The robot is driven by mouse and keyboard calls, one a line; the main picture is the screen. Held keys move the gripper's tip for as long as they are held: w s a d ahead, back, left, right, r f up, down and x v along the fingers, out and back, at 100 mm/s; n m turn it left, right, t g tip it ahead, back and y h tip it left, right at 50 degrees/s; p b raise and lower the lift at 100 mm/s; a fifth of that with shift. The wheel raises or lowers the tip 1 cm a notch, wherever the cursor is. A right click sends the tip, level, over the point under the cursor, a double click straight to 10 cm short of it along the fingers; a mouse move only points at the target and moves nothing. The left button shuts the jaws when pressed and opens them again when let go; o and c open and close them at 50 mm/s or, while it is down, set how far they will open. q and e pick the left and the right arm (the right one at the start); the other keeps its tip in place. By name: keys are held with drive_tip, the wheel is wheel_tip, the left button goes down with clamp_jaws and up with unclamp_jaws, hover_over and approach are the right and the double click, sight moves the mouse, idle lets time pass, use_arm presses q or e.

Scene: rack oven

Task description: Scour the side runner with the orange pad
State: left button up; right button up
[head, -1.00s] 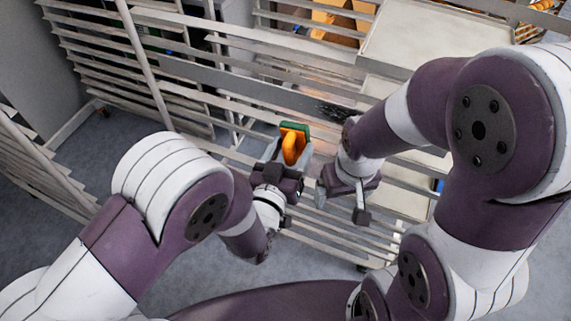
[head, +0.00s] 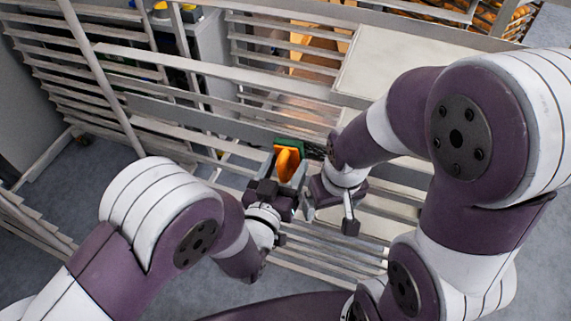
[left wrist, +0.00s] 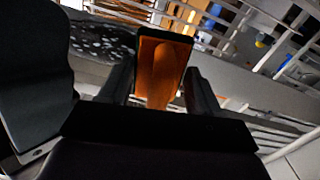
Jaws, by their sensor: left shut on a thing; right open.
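The orange pad (head: 287,163) with a dark green edge is held between the fingers of my left gripper (head: 285,172), in front of the rack's slats. In the left wrist view the pad (left wrist: 162,70) stands up between the two fingers. The side runner (head: 190,118) looks like the wide grey bar crossing the rack behind the pad. In the left wrist view a dark patch with pale specks (left wrist: 100,42) lies left of the pad, seemingly on this bar. Whether the pad touches it, I cannot tell. My right gripper (head: 328,200) is open, beside my left gripper.
Slatted rack sides (head: 80,85) fill the left and middle. A pale flat tray (head: 385,65) lies at the upper right, with bread-like orange items (head: 505,20) beyond. Grey floor (head: 80,185) is open at the lower left.

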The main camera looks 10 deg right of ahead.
use_arm(q)
drive_tip(key=shift+s+a+r, duration=0.15)
drive_tip(key=shift+s, duration=0.1)
drive_tip(key=shift+w, duration=0.1)
drive_tip(key=shift+w, duration=0.1)
drive_tip(key=shift+b+x, duration=0.35)
drive_tip(key=shift+x, duration=0.65)
